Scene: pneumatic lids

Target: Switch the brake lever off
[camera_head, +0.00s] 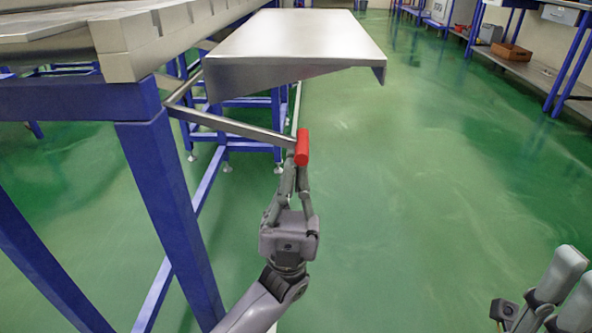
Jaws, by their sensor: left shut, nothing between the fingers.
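The brake lever (235,127) is a grey metal bar that runs from the blue frame's corner to the right. It slopes slightly down and ends in a red grip (302,147). My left gripper (296,168) is just below the red grip, with its fingertips at or against it. It is shut with nothing held; I cannot tell whether it touches the grip. My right gripper (576,272) is at the bottom right corner, partly cut off by the picture edge. Its fingers look apart and empty, far from the lever.
A steel table (160,35) on a blue frame (165,195) stands at the left. A flat metal shelf (300,42) juts out behind and above the red grip. Green floor (420,180) is clear at the right. Blue racks with a brown crate (510,52) stand far right.

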